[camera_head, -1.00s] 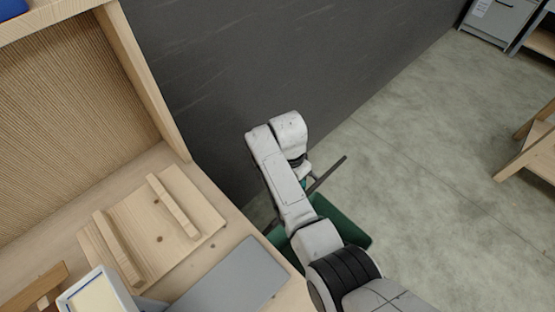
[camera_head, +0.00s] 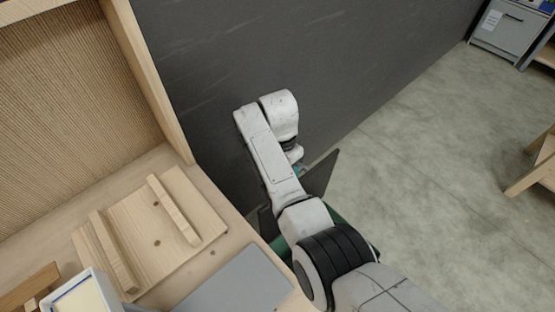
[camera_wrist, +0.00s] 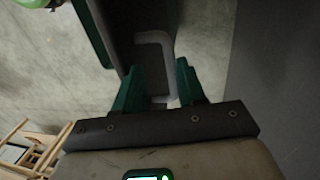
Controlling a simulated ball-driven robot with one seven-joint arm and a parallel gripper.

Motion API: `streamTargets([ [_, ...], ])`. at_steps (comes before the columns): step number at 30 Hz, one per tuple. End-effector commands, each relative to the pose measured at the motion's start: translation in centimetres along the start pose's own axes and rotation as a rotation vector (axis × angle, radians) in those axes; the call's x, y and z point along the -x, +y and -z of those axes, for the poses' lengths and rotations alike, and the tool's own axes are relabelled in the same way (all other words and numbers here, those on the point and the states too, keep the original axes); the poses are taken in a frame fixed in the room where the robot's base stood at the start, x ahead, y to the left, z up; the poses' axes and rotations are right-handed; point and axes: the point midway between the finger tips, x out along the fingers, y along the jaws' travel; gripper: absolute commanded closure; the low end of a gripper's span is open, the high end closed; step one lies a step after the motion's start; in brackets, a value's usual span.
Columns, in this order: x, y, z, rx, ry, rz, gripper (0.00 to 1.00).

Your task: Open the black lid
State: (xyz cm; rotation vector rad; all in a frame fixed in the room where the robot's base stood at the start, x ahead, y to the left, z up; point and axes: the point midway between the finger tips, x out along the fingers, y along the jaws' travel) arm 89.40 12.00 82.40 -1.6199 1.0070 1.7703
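The black lid (camera_head: 320,174) is a dark flat panel standing tilted up beside my arm in the head view. A green bin (camera_head: 342,216) shows below it, mostly hidden by my arm. In the wrist view a dark panel (camera_wrist: 122,22), apparently the lid, carries a pale grey loop handle (camera_wrist: 168,42). My gripper (camera_wrist: 159,66) has its green fingers apart, one near each side of the loop. Whether they touch the handle is unclear. In the head view my gripper is mostly hidden behind the arm, with only a bit of teal showing.
A dark grey wall (camera_head: 215,60) stands close beyond my arm. A wooden workbench (camera_head: 212,262) with a slatted board (camera_head: 150,225) and a grey panel (camera_head: 240,285) is at left. Open concrete floor (camera_head: 430,150) lies to the right, with wooden furniture (camera_head: 535,170) at its edge.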

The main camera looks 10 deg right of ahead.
Motion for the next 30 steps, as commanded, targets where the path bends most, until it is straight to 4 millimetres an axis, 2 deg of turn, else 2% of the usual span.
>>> streamTargets([
  [18, 2.2, -3.1, 0.0, 0.001, 0.001, 0.001, 0.6],
  [30, 2.7, -3.4, 0.0, 0.0, 0.0, 0.0, 0.6],
])
